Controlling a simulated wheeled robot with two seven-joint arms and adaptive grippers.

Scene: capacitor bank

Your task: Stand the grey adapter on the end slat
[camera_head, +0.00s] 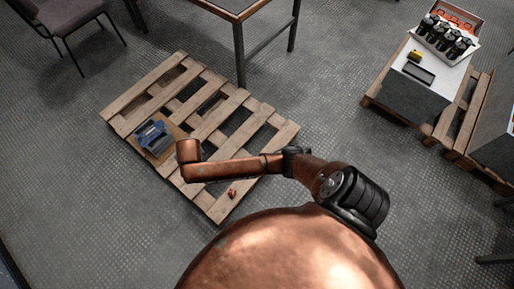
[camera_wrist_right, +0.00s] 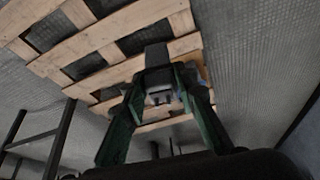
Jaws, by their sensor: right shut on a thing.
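My right gripper (camera_wrist_right: 163,80) has green fingers and is shut on the grey adapter (camera_wrist_right: 157,57), a dark grey block with a lighter part below, in the right wrist view. It is over the wooden pallet (camera_wrist_right: 115,25); I cannot tell whether the adapter touches a slat. In the head view my copper right arm reaches left across the pallet (camera_head: 245,100) and hides the gripper and adapter. My left gripper is not in view.
A blue and dark object (camera_head: 152,136) sits on brown board on the pallet's left side. A small orange-red piece (camera_head: 232,193) lies at the pallet's lower edge. A table (camera_head: 240,15) and chair (camera_head: 62,18) stand behind. A grey box (camera_head: 420,90) with black cylinders stands right.

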